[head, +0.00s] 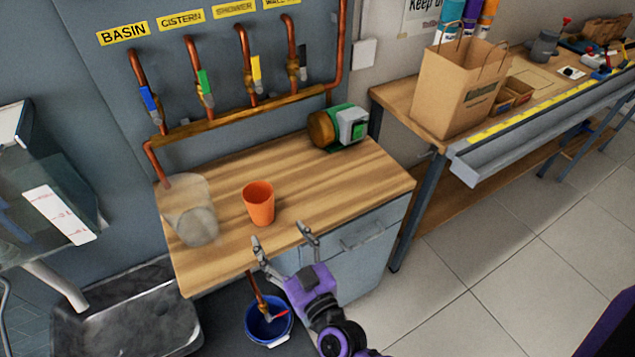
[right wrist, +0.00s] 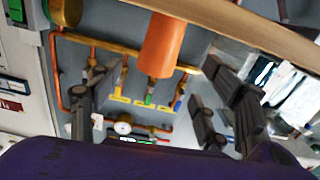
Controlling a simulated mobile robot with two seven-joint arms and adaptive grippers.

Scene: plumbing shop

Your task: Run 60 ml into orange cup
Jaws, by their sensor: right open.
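The orange cup (head: 259,203) stands upright on the wooden bench top (head: 340,180), near its front edge. My right gripper (head: 280,234) is open and empty at the bench's front edge, just in front of the cup and apart from it. In the right wrist view the cup (right wrist: 161,45) shows between the open fingers, beyond them. Copper pipes carry valves with blue (head: 148,99), green (head: 204,82) and yellow (head: 256,68) levers, plus a fourth grey one. A tap with a red handle (head: 281,313) hangs below the bench over a blue bucket (head: 262,334). My left gripper is out of view.
A cloudy see-through container (head: 190,214) stands on the bench left of the cup. A green and brass pump (head: 338,126) sits at the back right. A clear tank with a red-marked white scale (head: 60,214) is at far left, above a grey sink (head: 125,320).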

